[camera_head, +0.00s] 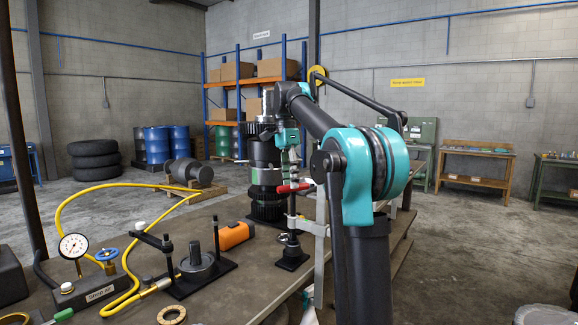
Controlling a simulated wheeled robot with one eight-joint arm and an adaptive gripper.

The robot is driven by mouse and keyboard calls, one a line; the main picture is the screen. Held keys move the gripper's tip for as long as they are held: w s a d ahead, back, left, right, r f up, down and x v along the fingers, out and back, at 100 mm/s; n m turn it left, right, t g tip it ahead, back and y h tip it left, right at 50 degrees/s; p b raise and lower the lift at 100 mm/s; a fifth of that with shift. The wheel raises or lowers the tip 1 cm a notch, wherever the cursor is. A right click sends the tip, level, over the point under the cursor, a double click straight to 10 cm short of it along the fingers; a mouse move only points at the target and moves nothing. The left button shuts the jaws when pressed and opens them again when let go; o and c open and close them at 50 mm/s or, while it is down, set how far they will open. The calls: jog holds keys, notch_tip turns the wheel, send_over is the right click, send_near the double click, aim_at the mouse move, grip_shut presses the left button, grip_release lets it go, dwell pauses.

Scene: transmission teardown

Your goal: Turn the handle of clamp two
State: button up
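A clamp with a red handle (293,188) stands at the right side of the workbench, beside a tall black cylindrical transmission assembly (266,172). The clamp's dark upright and grey bar (312,227) show below the handle; no number is readable on it. My gripper (292,168) points down just above or at the red handle, at the end of my teal and black arm. The fingers are small and partly merge with the clamp, so I cannot tell whether they touch the handle or are open or shut.
On the workbench (235,285) stand a shop air gauge block (82,285) with a yellow hose (130,255), a black press fixture (198,268), an orange tool (234,235) and a brass ring (171,315).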

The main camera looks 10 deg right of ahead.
notch_tip(320, 180, up, 11)
jog(key=w, duration=0.2)
jog(key=shift+a, duration=0.3)
dwell(0.5)
